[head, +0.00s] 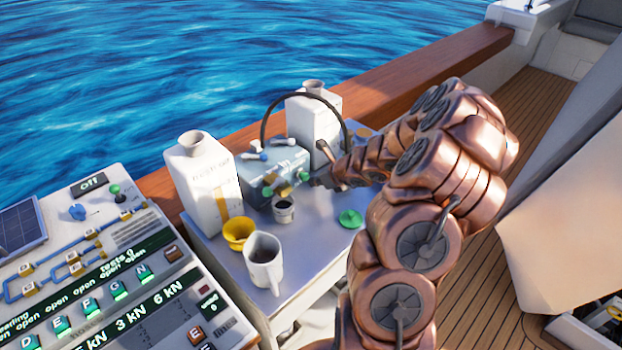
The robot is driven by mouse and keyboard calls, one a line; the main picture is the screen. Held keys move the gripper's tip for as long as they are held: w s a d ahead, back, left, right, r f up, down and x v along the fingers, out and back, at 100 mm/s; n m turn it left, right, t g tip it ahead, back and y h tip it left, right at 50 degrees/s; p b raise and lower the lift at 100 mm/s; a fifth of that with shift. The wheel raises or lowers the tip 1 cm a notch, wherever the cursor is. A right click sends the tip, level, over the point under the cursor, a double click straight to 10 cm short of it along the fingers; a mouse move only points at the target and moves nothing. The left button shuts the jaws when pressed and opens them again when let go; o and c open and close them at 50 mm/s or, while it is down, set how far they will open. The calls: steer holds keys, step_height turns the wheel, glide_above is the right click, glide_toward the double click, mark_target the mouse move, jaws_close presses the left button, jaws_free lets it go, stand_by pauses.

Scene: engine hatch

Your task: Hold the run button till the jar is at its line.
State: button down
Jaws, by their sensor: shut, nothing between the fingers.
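A pale blue-grey box (262,178) with a black hoop-shaped hose and small valve handles stands on the grey table. Small green and brass fittings show on its front; I cannot tell for sure which is the run button. A small grey jar (283,211) with a dark opening stands just in front of the box. Its line and level are too small to make out. My gripper (315,182) is shut and empty, its tip at the right end of the box front. I cannot tell whether it touches a button.
White bottles stand left (205,185) and behind (312,118) the box. A yellow funnel (238,232), a white mug (264,265) and a green cap (350,218) sit on the grey table (215,255). A control panel (95,260) is at left, a wooden rail (400,85) behind.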

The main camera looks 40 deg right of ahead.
steer(key=shift+s+d+r, duration=0.2)
steer(key=shift+s+d, duration=0.05)
steer(key=shift+s, duration=0.25)
steer(key=shift+s+d+r, duration=0.2)
steer(key=shift+s, duration=0.3)
steer(key=a+v, duration=0.1)
steer(key=v, duration=0.7)
steer(key=shift+s+d+r, duration=0.25)
steer(key=shift+d+r, duration=0.05)
